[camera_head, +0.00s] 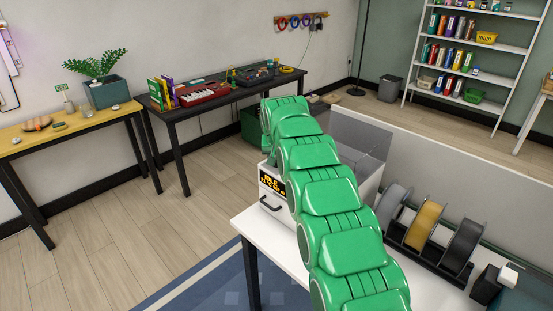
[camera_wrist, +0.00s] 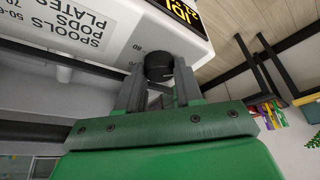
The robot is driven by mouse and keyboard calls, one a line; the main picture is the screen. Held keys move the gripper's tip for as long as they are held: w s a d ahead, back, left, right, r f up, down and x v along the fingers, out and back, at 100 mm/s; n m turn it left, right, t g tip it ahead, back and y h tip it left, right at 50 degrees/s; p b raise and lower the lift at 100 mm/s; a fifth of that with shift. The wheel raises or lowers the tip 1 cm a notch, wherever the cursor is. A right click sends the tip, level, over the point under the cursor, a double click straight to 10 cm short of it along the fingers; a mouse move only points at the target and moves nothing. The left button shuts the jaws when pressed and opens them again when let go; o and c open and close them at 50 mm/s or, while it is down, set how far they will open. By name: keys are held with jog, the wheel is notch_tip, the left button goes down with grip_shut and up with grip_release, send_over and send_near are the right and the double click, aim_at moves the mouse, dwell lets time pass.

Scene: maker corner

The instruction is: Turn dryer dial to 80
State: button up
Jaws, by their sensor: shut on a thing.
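The dryer (camera_head: 272,196) is a white box on the white table, with a yellow-on-black display (camera_head: 271,183) and a dark handle. My green arm covers much of it in the head view. In the wrist view the dryer (camera_wrist: 110,25) shows its printed label and the black dial (camera_wrist: 159,67). My gripper (camera_wrist: 158,85) is shut on the dial, one grey finger on each side. I cannot tell which number the dial points to. In the head view my gripper is hidden.
A spool rack (camera_head: 430,245) with several spools stands on the white table (camera_head: 245,222), right of my arm. A dark bench (camera_head: 178,120) with books and a red keyboard stands behind, beside a yellow-topped table (camera_head: 95,124). Wood floor is clear at the left.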

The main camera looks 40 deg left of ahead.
aim_at(272, 171)
jog(key=shift+f+m+h, duration=0.1)
jog(key=shift+m+h, duration=0.2)
jog(key=shift+m, duration=0.4)
jog(key=shift+s+a+m+t+h, duration=0.15)
jog(key=shift+m+t+h, duration=0.3)
jog(key=shift+m, duration=1.15)
jog(key=o, duration=1)
jog(key=v, duration=0.8)
